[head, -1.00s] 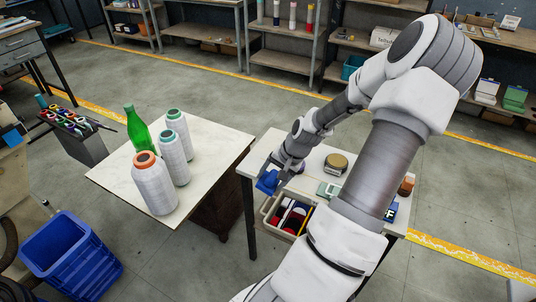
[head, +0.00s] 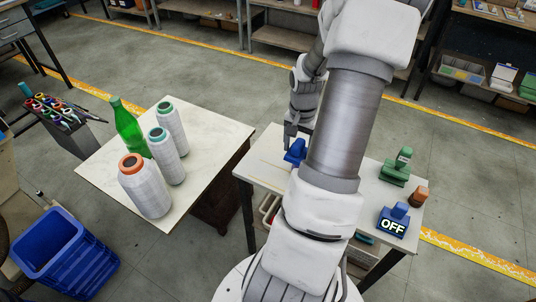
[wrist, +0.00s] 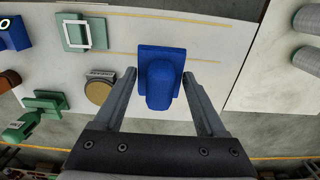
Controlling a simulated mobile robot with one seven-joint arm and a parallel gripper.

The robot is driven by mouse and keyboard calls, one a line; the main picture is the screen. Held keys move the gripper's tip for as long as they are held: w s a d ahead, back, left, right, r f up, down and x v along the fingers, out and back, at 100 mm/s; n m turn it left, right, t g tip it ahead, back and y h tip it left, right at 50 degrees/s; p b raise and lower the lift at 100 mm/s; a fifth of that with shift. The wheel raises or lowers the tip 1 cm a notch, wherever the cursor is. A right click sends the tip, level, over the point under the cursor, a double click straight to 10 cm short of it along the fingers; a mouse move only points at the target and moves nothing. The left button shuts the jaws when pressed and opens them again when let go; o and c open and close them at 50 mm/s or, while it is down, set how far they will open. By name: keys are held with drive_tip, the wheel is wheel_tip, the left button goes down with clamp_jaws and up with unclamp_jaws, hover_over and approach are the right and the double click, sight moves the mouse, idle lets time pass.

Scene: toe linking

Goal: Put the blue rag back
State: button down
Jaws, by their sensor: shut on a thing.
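The blue rag (head: 294,153) is a folded blue block on a wider flat blue base, at the far left part of the small white table (head: 262,170). My gripper (head: 293,136) is over it and closed around it. In the wrist view the rag (wrist: 161,78) sits between the two fingers of my gripper (wrist: 161,88), near their tips. Whether its base touches the tabletop is hard to tell. My arm hides the middle of the table in the head view.
A blue OFF block (head: 393,224), a green piece (head: 396,170) and a brown piece (head: 421,195) stand at the right. Thread cones (head: 144,188) and a green bottle (head: 128,130) occupy the left table.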

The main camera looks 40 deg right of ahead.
drive_tip(key=b, duration=0.2)
hover_over(267, 160)
wheel_tip(267, 160, down, 7)
drive_tip(key=shift+s+r, duration=0.1)
drive_tip(key=shift+f, duration=0.2)
wheel_tip(267, 160, down, 4)
drive_tip(key=shift+d+r, duration=0.1)
unclamp_jaws()
wheel_tip(267, 160, up, 12)
drive_tip(key=p, duration=0.1)
idle(0.4)
